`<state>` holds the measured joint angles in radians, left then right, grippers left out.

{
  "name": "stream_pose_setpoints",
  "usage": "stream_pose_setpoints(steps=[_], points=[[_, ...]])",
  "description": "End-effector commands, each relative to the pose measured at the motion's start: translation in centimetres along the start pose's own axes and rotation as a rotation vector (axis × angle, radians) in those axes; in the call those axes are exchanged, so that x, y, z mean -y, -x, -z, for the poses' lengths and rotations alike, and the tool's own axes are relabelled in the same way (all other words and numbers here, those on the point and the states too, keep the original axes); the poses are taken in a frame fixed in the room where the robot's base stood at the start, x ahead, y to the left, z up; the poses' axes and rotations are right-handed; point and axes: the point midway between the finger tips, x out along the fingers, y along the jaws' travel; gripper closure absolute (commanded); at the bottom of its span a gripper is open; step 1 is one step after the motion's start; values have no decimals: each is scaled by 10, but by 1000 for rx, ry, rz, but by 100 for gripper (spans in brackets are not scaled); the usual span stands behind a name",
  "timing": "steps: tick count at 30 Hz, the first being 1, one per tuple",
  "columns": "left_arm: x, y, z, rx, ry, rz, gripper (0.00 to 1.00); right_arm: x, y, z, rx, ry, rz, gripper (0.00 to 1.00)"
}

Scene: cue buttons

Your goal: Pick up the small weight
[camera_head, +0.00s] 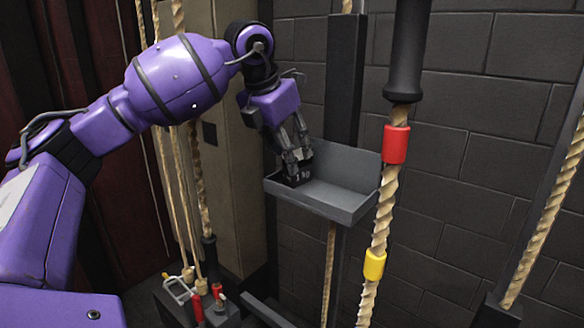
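The small weight (297,178) is a small black block with pale lettering, partly hidden by my gripper. It is at the left end of a grey open tray (330,205) fixed to a dark upright post. My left gripper (298,158) points down into the tray, with its fingers at the top of the weight. I cannot tell whether the fingers are closed on it or only around it. My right gripper is not in view.
A thick rope (384,205) with a red band (395,144) and a yellow band (374,264) hangs just right of the tray. Another rope (545,215) slants at the far right. More ropes and a beige post (233,170) stand left of the tray. A dark brick wall (470,130) is behind.

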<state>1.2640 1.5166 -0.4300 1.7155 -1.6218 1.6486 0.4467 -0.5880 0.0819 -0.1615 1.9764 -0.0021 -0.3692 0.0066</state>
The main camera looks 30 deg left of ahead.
Motion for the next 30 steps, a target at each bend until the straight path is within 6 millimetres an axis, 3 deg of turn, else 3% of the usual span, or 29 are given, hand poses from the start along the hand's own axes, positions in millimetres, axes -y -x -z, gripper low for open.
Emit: stream_pose_setpoints(steps=[1,6,13,14,23,30], points=[[5,-18,3,-23,-6,12,67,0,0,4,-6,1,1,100],[5,-42,2,-21,-6,9,67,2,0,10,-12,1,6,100],[4,-45,1,-17,-5,6,67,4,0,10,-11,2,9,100],[4,-45,1,-16,-5,5,61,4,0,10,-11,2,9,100],[3,-42,0,-12,-3,4,100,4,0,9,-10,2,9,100],[2,-39,-3,-3,-3,3,100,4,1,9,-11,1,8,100]])
